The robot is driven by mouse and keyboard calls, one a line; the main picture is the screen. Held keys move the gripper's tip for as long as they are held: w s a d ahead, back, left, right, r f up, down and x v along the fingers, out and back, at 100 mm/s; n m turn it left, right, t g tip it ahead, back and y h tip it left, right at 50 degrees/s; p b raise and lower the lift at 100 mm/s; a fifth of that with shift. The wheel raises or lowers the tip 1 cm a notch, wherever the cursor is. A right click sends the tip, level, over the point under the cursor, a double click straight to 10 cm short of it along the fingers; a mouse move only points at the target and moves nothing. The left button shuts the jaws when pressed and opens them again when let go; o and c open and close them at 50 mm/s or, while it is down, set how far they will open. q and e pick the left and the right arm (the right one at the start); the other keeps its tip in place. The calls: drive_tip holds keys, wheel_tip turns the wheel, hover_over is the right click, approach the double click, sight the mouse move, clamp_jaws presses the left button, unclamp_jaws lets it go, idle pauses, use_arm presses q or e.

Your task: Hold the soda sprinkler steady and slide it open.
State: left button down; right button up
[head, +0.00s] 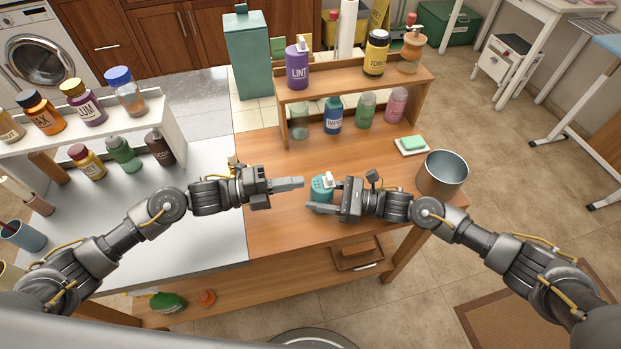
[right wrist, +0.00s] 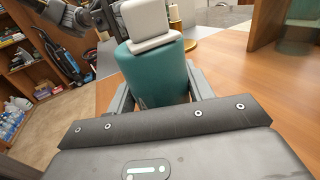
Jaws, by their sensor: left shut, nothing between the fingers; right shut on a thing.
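The soda sprinkler (head: 320,190) is a teal can with a white piece on top, near the front of the wooden table. My right gripper (head: 325,206) is shut on its body from the right. In the right wrist view, the teal body of the sprinkler (right wrist: 155,78) sits between the fingers, with the white top above it. My left gripper (head: 300,183) is shut and empty, its fingertips just left of the sprinkler near the white top. Whether the fingertips touch it, I cannot tell. The lower part of the sprinkler is partly hidden by my right gripper.
A wooden rack (head: 355,92) with several bottles stands behind. A metal bucket (head: 442,174) is at the right, beside a green sponge on a dish (head: 411,145). A white shelf (head: 150,120) with several bottles is at the left. The grey counter (head: 185,235) has free room.

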use_arm(q)
drive_tip(key=v, duration=0.8)
drive_tip(key=shift+a, duration=0.3)
drive_tip(key=shift+s, duration=0.1)
use_arm(e)
drive_tip(key=o, duration=1)
drive_tip(key=d, duration=0.4)
drive_tip(key=s+d, duration=0.1)
drive_tip(key=d, duration=0.7)
drive_tip(key=shift+s, duration=0.25)
use_arm(q)
drive_tip(key=shift+d, duration=0.1)
use_arm(e)
drive_tip(key=shift+f, duration=0.1)
